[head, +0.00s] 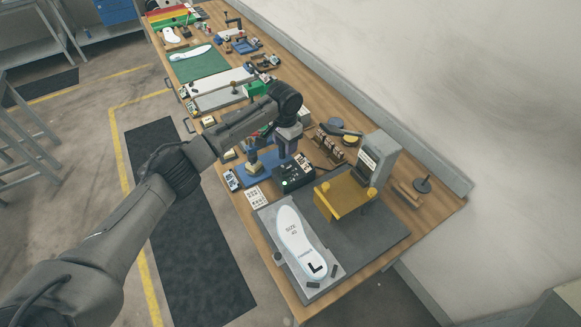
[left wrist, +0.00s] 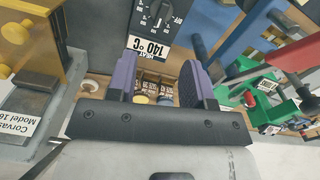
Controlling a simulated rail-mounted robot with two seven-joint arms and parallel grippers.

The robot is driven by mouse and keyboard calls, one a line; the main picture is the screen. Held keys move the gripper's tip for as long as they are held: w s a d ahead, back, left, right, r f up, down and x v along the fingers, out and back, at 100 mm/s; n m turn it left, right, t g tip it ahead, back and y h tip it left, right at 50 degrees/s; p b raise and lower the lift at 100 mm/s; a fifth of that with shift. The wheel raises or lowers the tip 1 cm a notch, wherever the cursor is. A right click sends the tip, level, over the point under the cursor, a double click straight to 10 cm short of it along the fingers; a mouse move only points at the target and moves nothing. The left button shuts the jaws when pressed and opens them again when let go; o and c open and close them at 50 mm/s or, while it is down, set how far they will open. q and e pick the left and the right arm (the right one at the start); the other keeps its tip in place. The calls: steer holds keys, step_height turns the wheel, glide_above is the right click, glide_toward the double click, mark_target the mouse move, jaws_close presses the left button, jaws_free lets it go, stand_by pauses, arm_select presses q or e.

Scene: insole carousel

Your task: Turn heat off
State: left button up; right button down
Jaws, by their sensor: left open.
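The heat control is a black box (head: 294,179) on the bench, with a small green light on its front edge. In the left wrist view the black heat box (left wrist: 146,24) shows a dial or knob and a label reading HEAT and 140 °C; the knob's setting is not clear. My left gripper (head: 287,146) is above and just behind the box in the head view. In the left wrist view my left gripper (left wrist: 160,66) has its two purple-padded fingers apart with nothing held between them. My right gripper is not in view.
A grey plate (head: 368,235) with a white insole (head: 297,241) and a yellow block (head: 342,194) lies nearer. A grey press labelled Corvas (head: 377,160) stands to the right. A blue fixture (head: 264,162) is beside the box. A wooden rack (head: 327,146) of small items sits behind.

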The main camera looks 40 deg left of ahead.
mark_target(286, 169)
arm_select(q)
step_height(286, 169, down, 12)
steer(key=shift+a+f+b, duration=0.1)
steer(key=shift+f+b, duration=0.05)
steer(key=shift+b, duration=0.45)
steer(key=shift+c, duration=0.3)
jaws_close()
